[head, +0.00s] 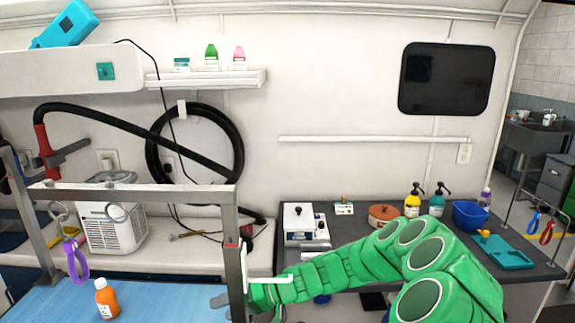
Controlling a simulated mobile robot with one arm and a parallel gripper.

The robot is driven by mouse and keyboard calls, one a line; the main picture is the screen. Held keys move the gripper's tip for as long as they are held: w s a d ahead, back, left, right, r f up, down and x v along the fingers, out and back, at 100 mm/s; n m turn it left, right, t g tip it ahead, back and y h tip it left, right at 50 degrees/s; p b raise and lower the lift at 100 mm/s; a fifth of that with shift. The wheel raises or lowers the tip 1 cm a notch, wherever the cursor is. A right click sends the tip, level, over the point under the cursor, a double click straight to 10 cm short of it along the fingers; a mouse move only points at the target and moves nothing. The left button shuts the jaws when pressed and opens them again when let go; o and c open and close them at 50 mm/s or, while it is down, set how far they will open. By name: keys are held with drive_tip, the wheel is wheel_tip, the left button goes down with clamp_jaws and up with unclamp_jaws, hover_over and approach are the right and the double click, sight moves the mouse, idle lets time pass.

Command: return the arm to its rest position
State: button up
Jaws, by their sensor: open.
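My green arm reaches in from the lower right and stretches left, low across the front of the counter. My gripper (220,301) is at the arm's left end, by the right post of the grey metal frame (236,255). The post hides part of it, and only small grey finger parts show to its left, over the edge of the blue table top (170,295). I see nothing held in it. An orange bottle (107,298) stands on the blue table top, apart from the gripper.
The frame's crossbar (135,195) spans above the blue table; a purple loop tool (75,258) hangs at its left. The dark counter (350,225) holds a white device (304,222), a brown pot (383,216), pump bottles (412,203), a blue tub (470,215) and a teal tray (503,252).

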drive_tip(key=s+d+f+n+g+h, duration=0.2)
drive_tip(key=d+f+n+h, duration=0.4)
drive_tip(key=d+f+h, duration=0.6)
drive_tip(key=s+d+r+m+h, duration=0.1)
drive_tip(key=s+d+r, duration=0.15)
drive_tip(key=d, duration=0.25)
drive_tip(key=s+d+r+m, duration=0.1)
drive_tip(key=s+d+r, duration=0.1)
drive_tip(key=d+r, duration=0.25)
drive_tip(key=s+d+r+m+t, duration=0.1)
drive_tip(key=s+d+r+m, duration=0.3)
drive_tip(key=s+r, duration=0.85)
drive_tip(key=s+d+r+m, duration=0.2)
drive_tip(key=s+r+m, duration=0.1)
drive_tip(key=s, duration=0.5)
drive_tip(key=s+d+r+m+t+h, duration=0.1)
drive_tip(key=s+d+r+m, duration=0.1)
drive_tip(key=s, duration=0.6)
drive_tip(key=shift+d+r+m, duration=0.2)
drive_tip(key=shift+r+m, duration=0.2)
drive_tip(key=shift+m, duration=0.2)
